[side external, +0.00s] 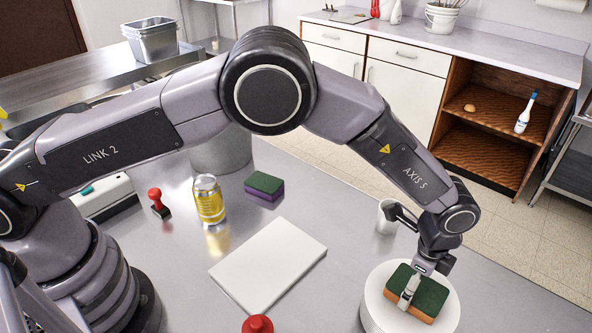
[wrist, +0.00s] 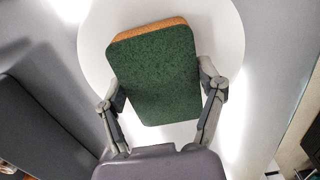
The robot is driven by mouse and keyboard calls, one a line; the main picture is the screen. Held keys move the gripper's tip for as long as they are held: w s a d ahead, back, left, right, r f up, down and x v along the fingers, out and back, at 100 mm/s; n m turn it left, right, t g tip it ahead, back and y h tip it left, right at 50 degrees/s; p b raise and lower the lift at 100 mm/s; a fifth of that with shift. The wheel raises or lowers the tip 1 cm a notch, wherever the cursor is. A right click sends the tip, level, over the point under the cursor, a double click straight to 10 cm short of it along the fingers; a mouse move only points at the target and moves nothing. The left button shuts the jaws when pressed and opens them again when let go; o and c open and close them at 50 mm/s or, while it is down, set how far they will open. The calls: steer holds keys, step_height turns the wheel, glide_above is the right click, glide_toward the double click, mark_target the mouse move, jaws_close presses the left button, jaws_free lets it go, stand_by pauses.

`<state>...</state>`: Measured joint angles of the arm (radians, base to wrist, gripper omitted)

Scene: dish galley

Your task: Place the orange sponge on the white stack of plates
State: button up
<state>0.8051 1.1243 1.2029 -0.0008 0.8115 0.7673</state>
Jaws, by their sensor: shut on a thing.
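The orange sponge (side external: 425,293) has a dark green top and an orange lower layer. In the side view it is over the white stack of plates (side external: 376,313), at the bottom right. My gripper (side external: 408,292) is shut on this sponge, with a finger against its near side. In the wrist view, the two fingers of my gripper (wrist: 164,97) press the left and right sides of the sponge (wrist: 155,70), green face toward the camera. The round white plate (wrist: 92,42) shows around it. I cannot tell whether the sponge touches the top plate.
A white mug (side external: 386,218) stands just behind the stack. A white board (side external: 268,262) lies left of it. A green and purple sponge (side external: 264,186), a yellow can (side external: 209,199), a red-handled stamp (side external: 158,203) and a red object (side external: 257,325) are on the metal table.

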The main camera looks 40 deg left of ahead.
steer(key=shift+f, duration=0.15)
steer(key=o, duration=0.7)
